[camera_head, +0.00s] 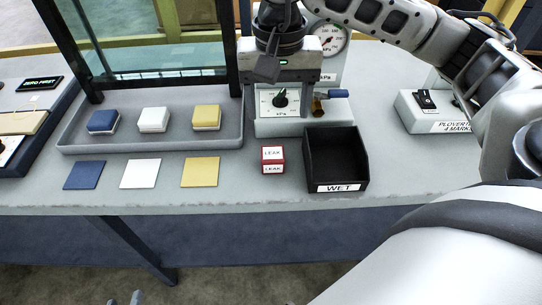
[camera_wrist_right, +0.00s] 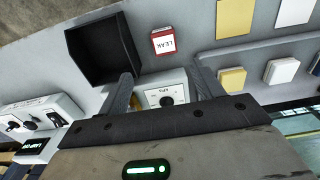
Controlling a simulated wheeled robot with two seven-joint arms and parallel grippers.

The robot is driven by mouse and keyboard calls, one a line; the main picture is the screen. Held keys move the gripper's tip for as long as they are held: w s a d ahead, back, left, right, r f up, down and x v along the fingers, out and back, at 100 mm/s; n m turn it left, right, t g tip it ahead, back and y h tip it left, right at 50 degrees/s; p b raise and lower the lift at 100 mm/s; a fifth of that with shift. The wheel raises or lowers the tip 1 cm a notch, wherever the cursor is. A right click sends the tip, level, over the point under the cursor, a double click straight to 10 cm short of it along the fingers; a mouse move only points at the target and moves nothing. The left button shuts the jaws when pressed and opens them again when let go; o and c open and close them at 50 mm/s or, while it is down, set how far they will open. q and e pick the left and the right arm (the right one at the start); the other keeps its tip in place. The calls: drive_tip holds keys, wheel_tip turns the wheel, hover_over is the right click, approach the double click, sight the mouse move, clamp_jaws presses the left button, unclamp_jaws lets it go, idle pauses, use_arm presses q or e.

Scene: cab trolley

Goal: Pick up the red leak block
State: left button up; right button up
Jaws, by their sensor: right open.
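The red leak block (camera_head: 272,160), a small red cube with white LEAK labels, stands on the grey table just left of the black WET bin. It also shows in the right wrist view (camera_wrist_right: 164,41), beyond the fingertips. My right gripper (camera_head: 278,106) is open and empty, behind the block and over the dial box. In the wrist view its two fingers (camera_wrist_right: 162,80) stand apart, with the dial box between them and the block clear of both. Only the tips of my left gripper (camera_head: 124,299) show at the bottom edge, apart and low in front of the table.
The black WET bin (camera_head: 336,172) stands right beside the block. A grey tray (camera_head: 75,140) holds blue, white and yellow blocks, with matching flat squares in front. A dial box (camera_head: 290,126) with a brass valve is behind. The table's front edge (camera_head: 230,209) is close.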

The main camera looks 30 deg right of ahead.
hover_over(272, 153)
drive_tip(key=f, duration=0.4)
drive_tip(key=d+f, duration=0.1)
drive_tip(key=f, duration=0.1)
drive_tip(key=shift+s+f, duration=0.2)
drive_tip(key=shift+w+a+f+p, duration=0.1)
drive_tip(key=shift+a+f+p, duration=0.15)
drive_tip(key=shift+f, duration=1.2)
drive_tip(key=shift+w+a+f+p, duration=0.1)
drive_tip(key=shift+a+f, duration=0.1)
drive_tip(key=shift+f, duration=1.25)
drive_tip(key=c, duration=1.1)
